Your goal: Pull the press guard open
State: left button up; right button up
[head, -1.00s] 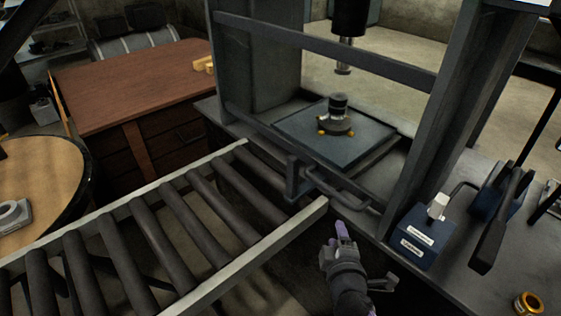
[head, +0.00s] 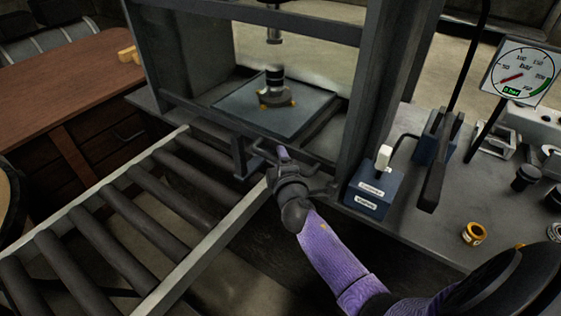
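The press guard is a dark grey frame across the front of the press, with an upper bar (head: 270,19) and a lower bar (head: 215,124). Its bar handle (head: 318,189) sticks out at the bottom, towards me. My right gripper (head: 283,156) is at this handle, its fingertips pointing towards the press and overlapping the handle in the picture. The gripper body hides part of the handle. I cannot tell whether the fingers touch it or are closed on it. The guard stands across the press opening. My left gripper is out of view.
A roller conveyor (head: 128,222) runs up to the press from the left. Behind the guard, a part (head: 276,88) stands on the press plate (head: 232,98) under the ram (head: 274,35). Right of the handle are a blue control box (head: 368,192), a pump lever (head: 436,176) and a pressure gauge (head: 523,76).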

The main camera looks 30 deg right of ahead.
grip_shut()
dwell(1.3)
